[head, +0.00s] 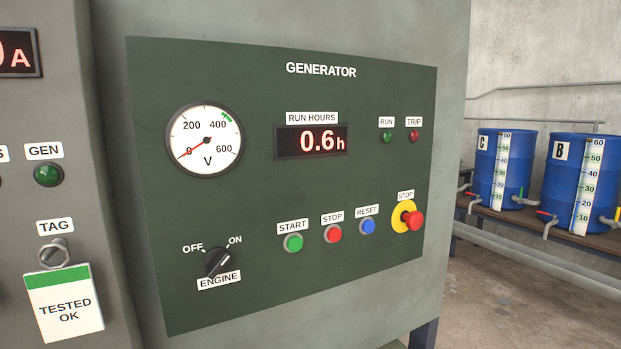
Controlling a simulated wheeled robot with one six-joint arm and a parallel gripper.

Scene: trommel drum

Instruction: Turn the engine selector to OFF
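The engine selector (216,263) is a black rotary knob at the lower left of the dark green generator panel (260,215). OFF is printed at its upper left and ON at its upper right. Its pale pointer line leans up and to the right, towards ON. An ENGINE label sits just below the knob and partly meets it. My gripper is not in view, and nothing touches the selector.
Right of the selector are green START (293,243), red STOP (333,233) and blue RESET (367,226) buttons, then a red emergency stop (412,219) on yellow. A voltmeter (204,139) reads about 0. A tagged switch (56,252) stands left; blue barrels (582,180) stand right.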

